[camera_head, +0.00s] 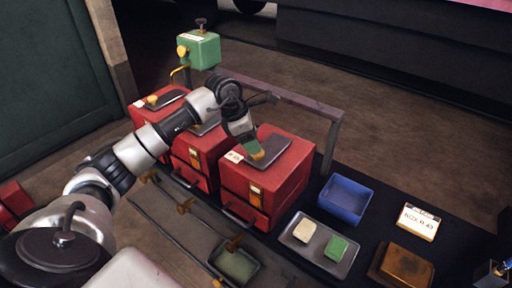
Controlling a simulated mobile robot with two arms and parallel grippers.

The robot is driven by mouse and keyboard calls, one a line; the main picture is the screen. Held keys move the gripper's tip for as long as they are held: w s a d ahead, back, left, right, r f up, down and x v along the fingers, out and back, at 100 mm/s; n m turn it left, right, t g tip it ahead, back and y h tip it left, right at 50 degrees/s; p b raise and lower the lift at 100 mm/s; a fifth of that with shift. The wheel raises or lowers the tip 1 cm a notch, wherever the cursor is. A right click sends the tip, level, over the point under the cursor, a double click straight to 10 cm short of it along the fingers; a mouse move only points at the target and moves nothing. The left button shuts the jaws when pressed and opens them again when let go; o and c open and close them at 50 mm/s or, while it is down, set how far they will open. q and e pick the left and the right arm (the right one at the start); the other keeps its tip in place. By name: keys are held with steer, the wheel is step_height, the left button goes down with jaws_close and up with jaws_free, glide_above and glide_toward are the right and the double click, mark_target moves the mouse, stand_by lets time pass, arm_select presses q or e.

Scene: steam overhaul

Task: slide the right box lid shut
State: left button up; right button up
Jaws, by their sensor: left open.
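The right red box (288,188) stands at the right end of a row of three red boxes. Its dark grey lid (286,151) lies flat on the top. I cannot tell how far the lid is slid along. My left gripper (254,149) reaches down from the left to the near left part of this lid. Its jaws are open, with a green and yellow tip at the lid. The lid's knob is not clearly visible there, and I cannot tell whether the gripper touches it. My right gripper is not in view.
The middle box (193,162) and left box (140,117) stand beside it; a metal rail (300,99) runs behind. A green oiler (199,50) stands at the back. On the right are a blue bin (346,198), a grey tray (302,256) and a brown block (405,266).

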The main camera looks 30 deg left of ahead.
arm_select(q)
steer(key=v, duration=0.6)
steer(key=shift+r, duration=0.4)
steer(key=shift+s+a, duration=0.1)
